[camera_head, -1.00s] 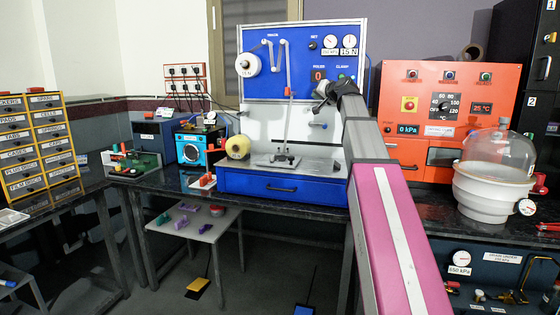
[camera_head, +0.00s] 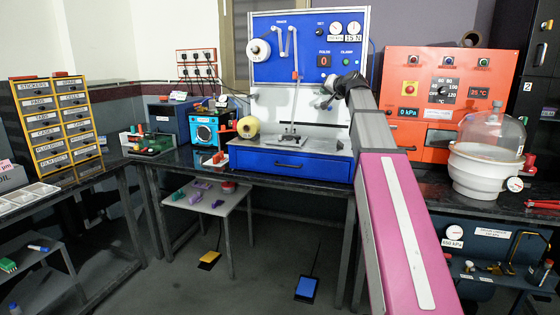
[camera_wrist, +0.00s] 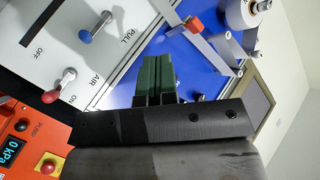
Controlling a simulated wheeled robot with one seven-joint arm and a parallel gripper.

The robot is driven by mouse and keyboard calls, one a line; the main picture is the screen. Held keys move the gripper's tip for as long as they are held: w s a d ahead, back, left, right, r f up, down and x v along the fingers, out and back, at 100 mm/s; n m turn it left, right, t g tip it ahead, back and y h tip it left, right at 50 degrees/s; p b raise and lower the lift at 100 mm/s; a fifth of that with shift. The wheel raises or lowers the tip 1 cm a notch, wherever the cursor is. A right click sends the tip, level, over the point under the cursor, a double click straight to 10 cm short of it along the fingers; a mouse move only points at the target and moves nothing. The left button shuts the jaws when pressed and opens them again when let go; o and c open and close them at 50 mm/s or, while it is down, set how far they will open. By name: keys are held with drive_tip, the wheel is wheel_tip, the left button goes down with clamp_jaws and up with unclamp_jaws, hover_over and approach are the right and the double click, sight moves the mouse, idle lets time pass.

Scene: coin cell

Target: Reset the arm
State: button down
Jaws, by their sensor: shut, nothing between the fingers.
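My arm reaches up the right middle of the head view, with a pink link nearest and a dark wrist at the far end, in front of the blue and white bench machine (camera_head: 262,72). My gripper (camera_wrist: 158,62) shows in the wrist view as two dark green fingers pressed together, with nothing between them. Its fingers point toward the machine's blue panel. In the head view the fingers are too small and hidden to make out clearly.
The orange oven (camera_head: 402,70) and a glass-domed white vessel (camera_head: 484,165) stand close on the right. In the wrist view a red-knobbed lever (camera_wrist: 52,96) and a blue-knobbed lever (camera_wrist: 86,36) are near the fingers.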

drive_tip(key=s+a+f+g+h, duration=0.15)
drive_tip(key=s+f, duration=0.25)
drive_tip(key=f, duration=0.8)
drive_tip(key=s+f+g+h, duration=0.1)
drive_tip(key=s+f+g, duration=0.2)
drive_tip(key=f, duration=1)
drive_tip(key=s+f+g+h, duration=0.15)
drive_tip(key=s+f, duration=0.25)
drive_tip(key=f, duration=0.8)
drive_tip(key=s+d+f+n+g+h, duration=0.1)
drive_tip(key=s+f+g, duration=0.6)
drive_tip(key=s+f, duration=1.7)
drive_tip(key=shift+d+f+n+g+h, duration=0.4)
drive_tip(key=shift+d+f+h, duration=0.15)
drive_tip(key=shift+f+h, duration=0.35)
